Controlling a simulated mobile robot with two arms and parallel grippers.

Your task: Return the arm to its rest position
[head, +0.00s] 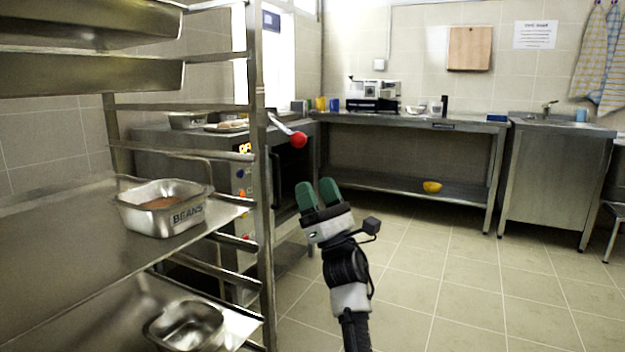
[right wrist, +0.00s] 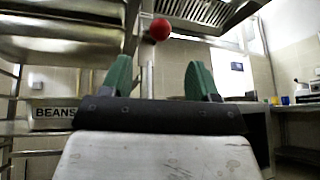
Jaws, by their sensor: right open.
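My right gripper (head: 318,194) has green fingers and is raised in front of the rack, over the open floor. Its fingers are apart with nothing between them. In the right wrist view the two green fingertips (right wrist: 160,78) stand apart and empty. My left gripper is in neither view.
A metal rack (head: 262,200) stands at left, close to my right gripper, with a BEANS pan (head: 165,208) on its shelf and an empty pan (head: 186,326) below. Behind it is an oven with a red-knobbed handle (head: 299,140). A steel table (head: 410,120) lines the back. Floor at right is clear.

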